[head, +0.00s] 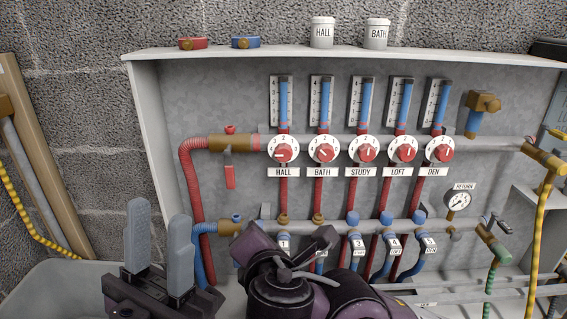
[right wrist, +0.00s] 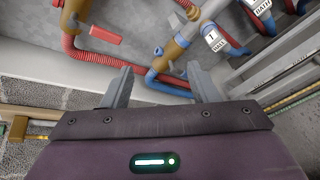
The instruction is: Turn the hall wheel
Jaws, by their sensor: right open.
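The hall wheel (head: 283,149) is a red knob on a white numbered dial, at the left end of the row on the upper pipe, above the HALL label (head: 284,172). Its exact setting is too small to read. My right gripper (right wrist: 162,82) is open and empty in the right wrist view, in front of the lower pipe's brass end. The wheel is out of that view. In the head view, my right arm covers the lower centre.
The bath (head: 323,149), study (head: 364,149), loft (head: 403,149) and den (head: 440,149) wheels continue the row rightward. A red hose (head: 190,190) bends down on the left. A pressure gauge (head: 458,200) sits right. HALL and BATH jars (head: 322,33) stand on the cabinet top.

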